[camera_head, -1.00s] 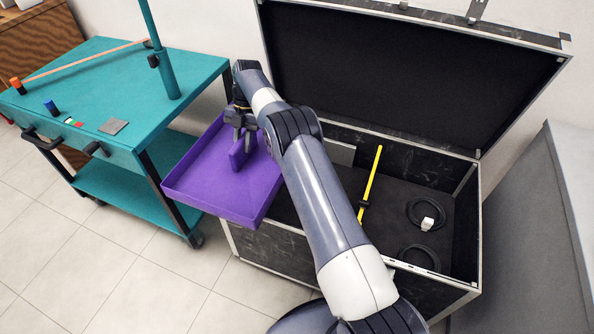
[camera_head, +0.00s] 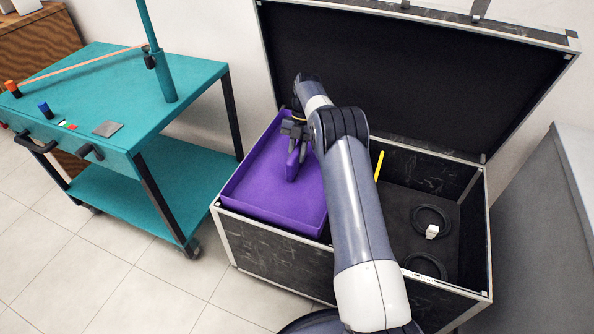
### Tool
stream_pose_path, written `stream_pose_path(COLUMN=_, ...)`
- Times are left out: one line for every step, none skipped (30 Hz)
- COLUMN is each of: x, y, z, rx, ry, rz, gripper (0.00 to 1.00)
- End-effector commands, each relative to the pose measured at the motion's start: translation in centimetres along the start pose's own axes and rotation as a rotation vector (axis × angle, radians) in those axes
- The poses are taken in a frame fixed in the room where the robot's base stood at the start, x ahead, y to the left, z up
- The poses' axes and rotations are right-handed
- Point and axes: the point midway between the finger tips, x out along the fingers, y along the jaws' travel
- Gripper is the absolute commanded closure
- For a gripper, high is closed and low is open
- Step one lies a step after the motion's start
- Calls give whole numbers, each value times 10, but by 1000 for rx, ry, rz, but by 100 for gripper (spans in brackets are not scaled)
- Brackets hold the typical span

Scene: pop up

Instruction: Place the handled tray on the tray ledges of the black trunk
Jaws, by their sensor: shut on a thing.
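The purple handled tray (camera_head: 262,186) is over the left part of the open black trunk (camera_head: 270,253). Its near edge looks close to the trunk's front rim; I cannot tell whether it touches the ledges. My gripper (camera_head: 293,134) is shut on the tray's upright handle (camera_head: 293,160). My arm hides the tray's right side and the middle of the trunk. The tray ledges are not clearly visible.
The trunk's lid (camera_head: 410,80) stands open behind. Coiled black cables (camera_head: 432,220) and a yellow stick (camera_head: 379,166) are inside the right part. A teal cart (camera_head: 130,110) stands left, with a gap of floor between. A grey surface (camera_head: 550,230) is at right.

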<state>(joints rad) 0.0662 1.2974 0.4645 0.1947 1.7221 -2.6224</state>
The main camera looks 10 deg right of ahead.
Motion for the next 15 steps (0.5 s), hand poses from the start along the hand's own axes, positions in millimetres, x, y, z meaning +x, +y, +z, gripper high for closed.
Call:
stream_pose_path(x=8, y=0, z=4, rx=0, ry=0, rz=0, gripper=100)
stream_pose_path(x=11, y=0, z=5, rx=0, ry=0, rz=0, gripper=100)
stream_pose_path(x=14, y=0, z=6, rx=0, ry=0, rz=1, gripper=100)
stream_pose_path(x=15, y=0, z=6, rx=0, ry=-1, rz=1, gripper=100)
stream_pose_path(x=16, y=0, z=7, rx=0, ry=-1, rz=1, gripper=100)
stream_pose_path(x=18, y=0, z=8, rx=0, ry=-1, rz=1, gripper=100)
stream_pose_path(x=19, y=0, z=8, rx=0, ry=-1, rz=1, gripper=100)
stream_pose_path(x=22, y=0, z=9, rx=0, ry=-1, rz=1, gripper=100)
stream_pose_path(x=26, y=0, z=11, rx=0, ry=-1, rz=1, gripper=100)
stream_pose_path(x=29, y=0, z=12, rx=0, ry=0, rz=0, gripper=100)
stream_pose_path(x=34, y=0, z=14, rx=0, ry=0, rz=0, gripper=100)
stream_pose_path(x=40, y=0, z=16, rx=0, ry=1, rz=0, gripper=100)
stream_pose_path(x=45, y=0, z=18, rx=1, ry=1, rz=0, gripper=100)
stream_pose_path(x=50, y=0, z=20, rx=1, ry=1, rz=0, gripper=100)
stream_pose_path(x=55, y=0, z=23, rx=0, ry=0, rz=0, gripper=100)
